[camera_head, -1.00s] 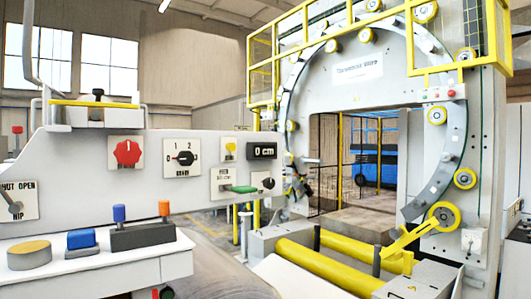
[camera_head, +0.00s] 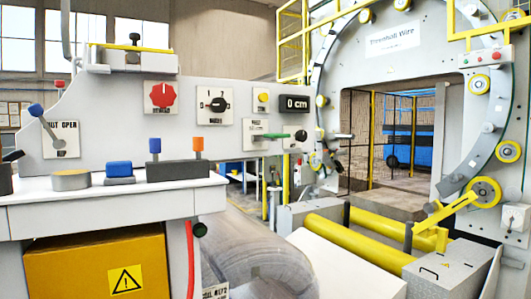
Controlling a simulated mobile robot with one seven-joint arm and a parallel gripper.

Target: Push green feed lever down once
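The green feed lever (camera_head: 277,136) sticks out to the right from a small white plate (camera_head: 255,134) on the grey control panel. Its green grip is about level. A black display (camera_head: 296,103) above it reads 0 cm. A round black knob (camera_head: 300,135) sits just right of the grip. My gripper does not clearly show in the head view, and nothing touches the lever.
The panel also has a red knob (camera_head: 162,95), a 1-2 selector (camera_head: 217,104) and a blue-tipped lever (camera_head: 45,125). A shelf (camera_head: 110,190) below holds several small controls. Yellow rollers (camera_head: 350,243) and a large ring (camera_head: 322,90) stand to the right.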

